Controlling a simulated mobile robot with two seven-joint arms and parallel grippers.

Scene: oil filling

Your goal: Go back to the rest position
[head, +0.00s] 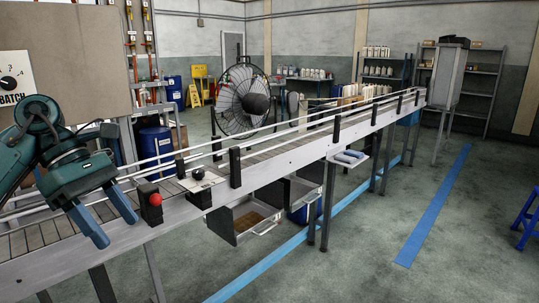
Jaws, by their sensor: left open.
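My left gripper (104,220) is at the left of the head view, above the near end of the conveyor (265,173). Its two blue-green fingers point down and are spread apart, with nothing between them. A small dark box with a red button (154,199) is on the conveyor's edge just right of the fingers, apart from them. My right gripper is not in view.
The conveyor runs from lower left to far right, with rails and posts along it. A panel marked BATCH (14,84) stands at the left. A big fan (243,100) and a blue barrel (156,148) stand behind. Floor at right is clear, with a blue stool (527,215) at the edge.

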